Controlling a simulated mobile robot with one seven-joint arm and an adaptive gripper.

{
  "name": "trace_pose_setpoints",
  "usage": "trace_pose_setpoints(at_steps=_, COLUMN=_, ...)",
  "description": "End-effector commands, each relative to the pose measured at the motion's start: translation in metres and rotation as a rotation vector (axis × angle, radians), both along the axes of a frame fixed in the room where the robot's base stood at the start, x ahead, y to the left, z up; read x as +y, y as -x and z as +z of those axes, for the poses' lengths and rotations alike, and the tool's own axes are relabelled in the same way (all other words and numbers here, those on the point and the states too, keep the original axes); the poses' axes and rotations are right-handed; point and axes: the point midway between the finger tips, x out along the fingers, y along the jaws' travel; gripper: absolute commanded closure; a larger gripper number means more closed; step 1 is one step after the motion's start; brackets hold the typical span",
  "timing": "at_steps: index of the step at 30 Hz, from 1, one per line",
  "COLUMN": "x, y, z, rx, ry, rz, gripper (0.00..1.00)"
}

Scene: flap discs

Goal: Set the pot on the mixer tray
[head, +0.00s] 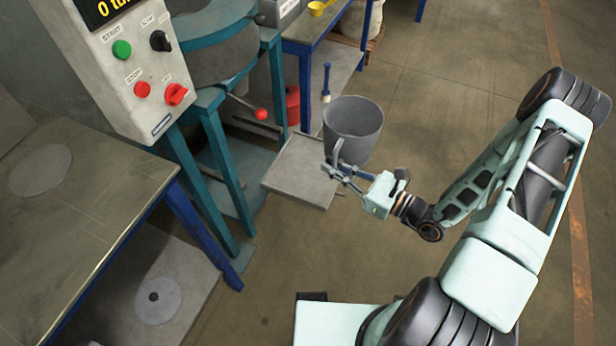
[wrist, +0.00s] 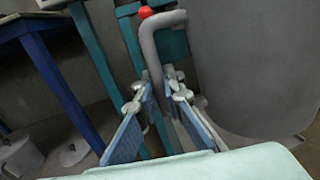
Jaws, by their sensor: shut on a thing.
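A grey pot (head: 353,131) with a side handle hangs in my gripper (head: 334,172), upright as far as I can see. My gripper is shut on the pot's handle (wrist: 157,50), with one finger on each side of it in the wrist view. The pot wall (wrist: 250,65) fills the right of that view. The mixer tray (head: 301,172) is a flat grey plate in front of the teal mixer frame. In the head view the pot overlaps the tray's right back corner; I cannot tell its height above the tray.
The mixer control panel (head: 140,75) and teal frame (head: 222,160) stand left of the tray. A red-knobbed lever (head: 261,114) sticks out behind it. A metal-topped table (head: 80,200) is at left. A brush (head: 326,85) and a red container (head: 292,104) are behind. The floor at right is clear.

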Motion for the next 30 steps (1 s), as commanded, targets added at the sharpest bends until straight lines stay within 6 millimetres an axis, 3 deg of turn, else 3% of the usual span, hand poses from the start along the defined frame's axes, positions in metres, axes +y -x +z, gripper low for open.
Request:
trace_pose_setpoints(at_steps=1, x=0.011, y=0.007, z=-0.027, rx=0.001, ry=-0.009, rz=0.006, gripper=1.0)
trace_pose_setpoints(at_steps=3, x=0.022, y=0.015, z=-0.047, rx=0.0, ry=-0.007, rz=0.011, gripper=1.0)
trace_pose_setpoints(at_steps=6, x=0.034, y=0.023, z=-0.066, rx=-0.004, ry=-0.006, rz=0.017, gripper=1.0)
trace_pose_setpoints(at_steps=11, x=0.045, y=0.026, z=-0.079, rx=-0.007, ry=-0.005, rz=0.022, gripper=1.0)
trace_pose_setpoints(at_steps=14, x=0.054, y=0.014, z=-0.088, rx=-0.01, ry=-0.003, rz=0.025, gripper=1.0)
trace_pose_setpoints(at_steps=23, x=0.093, y=-0.046, z=-0.12, rx=-0.011, ry=-0.004, rz=0.026, gripper=1.0)
trace_pose_setpoints(at_steps=30, x=0.109, y=-0.075, z=-0.159, rx=-0.008, ry=-0.004, rz=0.023, gripper=1.0)
